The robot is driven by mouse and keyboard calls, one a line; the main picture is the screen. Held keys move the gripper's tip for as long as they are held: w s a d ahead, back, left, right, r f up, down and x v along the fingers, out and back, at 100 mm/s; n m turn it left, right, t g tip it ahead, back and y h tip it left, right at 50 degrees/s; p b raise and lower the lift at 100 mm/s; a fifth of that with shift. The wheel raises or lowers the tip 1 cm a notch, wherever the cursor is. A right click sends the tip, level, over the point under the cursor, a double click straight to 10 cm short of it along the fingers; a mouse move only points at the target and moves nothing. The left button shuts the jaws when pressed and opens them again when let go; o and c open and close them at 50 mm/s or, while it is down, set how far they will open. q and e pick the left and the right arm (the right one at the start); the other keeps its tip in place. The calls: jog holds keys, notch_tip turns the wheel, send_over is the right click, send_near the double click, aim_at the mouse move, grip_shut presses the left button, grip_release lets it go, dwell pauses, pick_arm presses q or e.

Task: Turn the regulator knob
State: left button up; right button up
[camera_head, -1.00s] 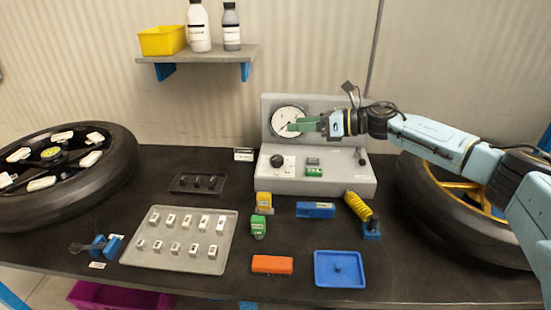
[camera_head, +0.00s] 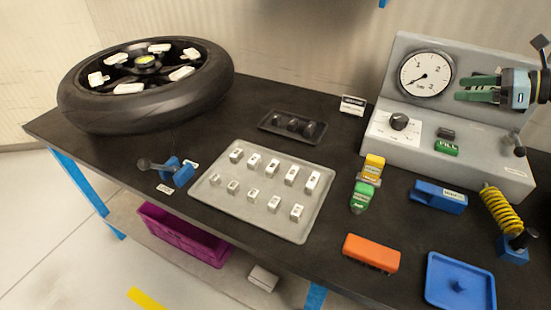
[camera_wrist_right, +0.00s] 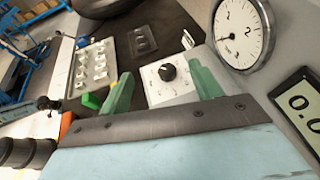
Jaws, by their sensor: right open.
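The regulator knob (camera_head: 399,122) is a black round knob on a white dial plate on the grey test panel (camera_head: 465,165). It also shows in the right wrist view (camera_wrist_right: 167,72), in the gap between the green fingers and some way beyond them. My right gripper (camera_head: 466,92) has green fingers, is open and empty, and is above and to the right of the knob, in front of the panel's upright face. In the right wrist view my right gripper (camera_wrist_right: 160,90) shows its fingers spread apart. The pressure gauge (camera_head: 425,75) has its needle pointing to the lower left. My left gripper is out of view.
A green switch (camera_head: 447,148) and a black lever (camera_head: 516,143) sit right of the knob on the panel. A digital display (camera_wrist_right: 300,103) shows in the wrist view. A yellow-green block (camera_head: 366,182), blue block (camera_head: 440,197) and yellow spring (camera_head: 500,210) stand in front. A wheel (camera_head: 150,105) lies at left.

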jog(key=b, duration=0.7)
send_near(408, 120)
jog(key=shift+s+d+r, duration=0.25)
jog(key=shift+d, duration=0.2)
jog(key=shift+f, duration=0.15)
jog(key=b+x, duration=0.2)
jog(key=x, duration=1)
jog(key=shift+w+a, duration=0.1)
jog(key=shift+a, duration=0.15)
jog(key=shift+w+a+f, duration=0.15)
jog(key=shift+w+a, duration=0.15)
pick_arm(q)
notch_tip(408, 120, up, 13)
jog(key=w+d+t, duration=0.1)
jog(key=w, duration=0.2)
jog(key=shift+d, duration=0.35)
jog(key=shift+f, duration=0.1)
pick_arm(e)
jog(key=c, duration=1)
